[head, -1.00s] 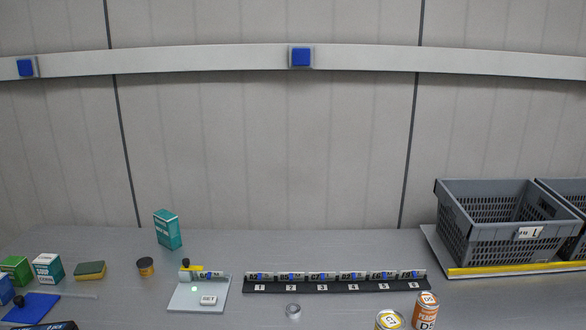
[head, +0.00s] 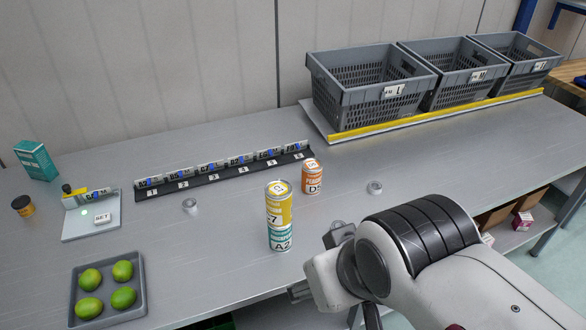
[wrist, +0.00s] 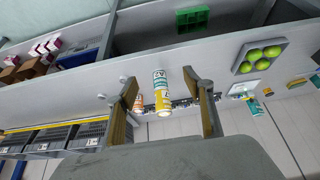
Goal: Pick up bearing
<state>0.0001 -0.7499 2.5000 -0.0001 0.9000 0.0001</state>
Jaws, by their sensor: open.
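Two small silver ring-shaped bearings lie on the grey table in the head view. One bearing (head: 190,204) is in front of the numbered rack, and another bearing (head: 375,187) is right of the orange can. My gripper (wrist: 160,80) is open in the wrist view, its two fingers apart with nothing held between them. Cans show beyond the gap between the fingers, at a distance. In the head view my arm comes in from the lower right and the fingers cannot be made out clearly.
A yellow can (head: 279,203) stands on a teal-labelled can (head: 280,238), near an orange can (head: 312,178). A black numbered rack (head: 222,176) is behind. A tray (head: 108,314) of green fruit is front left. Grey crates (head: 350,108) stand at the back right.

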